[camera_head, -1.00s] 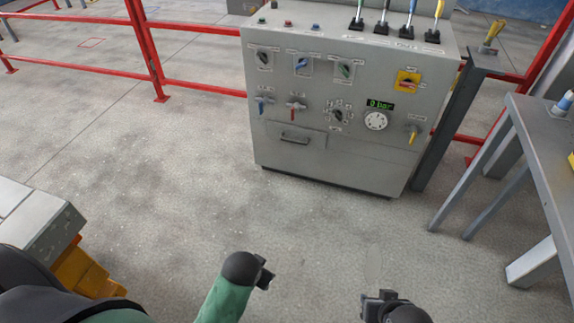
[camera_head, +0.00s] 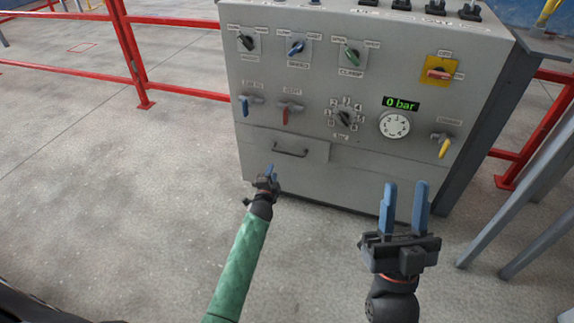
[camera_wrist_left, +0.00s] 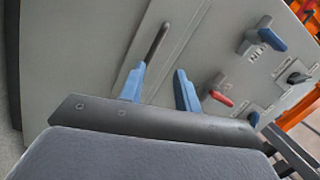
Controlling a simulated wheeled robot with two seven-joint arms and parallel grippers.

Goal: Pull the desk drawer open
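The drawer (camera_head: 318,151) is a flat grey front low on the left of the grey control cabinet, and it looks closed. Its dark bar handle (camera_head: 291,151) is on the front; in the left wrist view the handle (camera_wrist_left: 157,43) shows just beyond the fingertips. My left gripper (camera_head: 271,171) is just below and left of the handle. In the left wrist view its blue fingers (camera_wrist_left: 160,78) are apart with nothing between them. My right gripper (camera_head: 405,186) is open and empty, fingers pointing up in front of the cabinet's lower right.
Above the drawer are a blue-handled valve (camera_head: 246,104), a red-handled valve (camera_head: 286,112), a rotary dial (camera_head: 344,117) and a display (camera_head: 401,104) reading 0 bar. A yellow lever (camera_head: 445,147) is at right. Red railings (camera_head: 130,60) stand left; floor is clear there.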

